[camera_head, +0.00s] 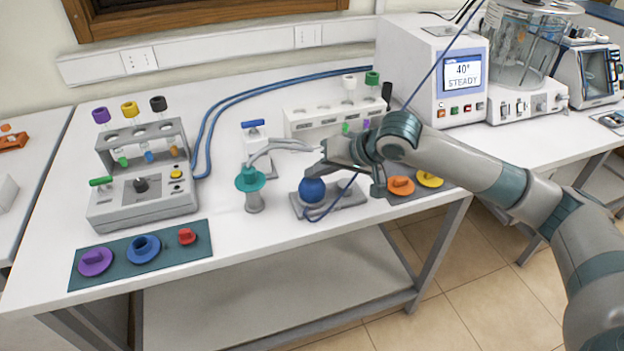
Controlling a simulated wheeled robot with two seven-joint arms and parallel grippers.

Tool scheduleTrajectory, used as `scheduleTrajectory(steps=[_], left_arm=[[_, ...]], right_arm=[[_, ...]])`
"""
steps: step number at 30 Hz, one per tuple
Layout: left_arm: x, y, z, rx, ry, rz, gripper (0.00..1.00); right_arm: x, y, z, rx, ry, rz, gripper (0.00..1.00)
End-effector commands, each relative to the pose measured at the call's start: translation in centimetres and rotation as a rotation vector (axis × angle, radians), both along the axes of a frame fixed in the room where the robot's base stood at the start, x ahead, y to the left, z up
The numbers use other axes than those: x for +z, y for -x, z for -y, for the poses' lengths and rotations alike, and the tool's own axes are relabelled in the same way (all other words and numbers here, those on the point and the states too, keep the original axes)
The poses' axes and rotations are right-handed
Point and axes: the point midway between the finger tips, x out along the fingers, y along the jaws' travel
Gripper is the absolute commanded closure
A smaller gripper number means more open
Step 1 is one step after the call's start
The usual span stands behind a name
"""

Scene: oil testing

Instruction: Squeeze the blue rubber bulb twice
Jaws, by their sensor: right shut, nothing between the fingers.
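The blue rubber bulb (312,190) sits on a small grey base (347,197) near the front edge of the white table. A dark blue tube runs from beside it. My right arm comes in from the right, and my right gripper (318,172) is at the top of the bulb, with its fingers closed. Whether the fingertips touch the bulb cannot be told from this view. My left gripper is not in view.
A grey test-tube device (140,185) and a dark mat (115,277) with coloured stoppers are further left. A white tube rack (305,124) stands behind. Orange and yellow stoppers lie right, under my arm.

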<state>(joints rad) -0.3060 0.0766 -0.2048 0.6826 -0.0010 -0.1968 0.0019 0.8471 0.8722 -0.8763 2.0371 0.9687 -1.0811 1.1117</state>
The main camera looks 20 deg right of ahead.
Motion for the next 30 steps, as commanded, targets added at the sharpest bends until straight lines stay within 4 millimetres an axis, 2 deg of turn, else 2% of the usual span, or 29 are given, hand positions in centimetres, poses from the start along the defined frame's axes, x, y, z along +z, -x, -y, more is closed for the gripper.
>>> scheduleTrajectory(steps=[30], left_arm=[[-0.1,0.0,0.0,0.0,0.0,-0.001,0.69]], right_arm=[[-1.1,0.0,0.0,0.001,0.0,-0.001,1.0]])
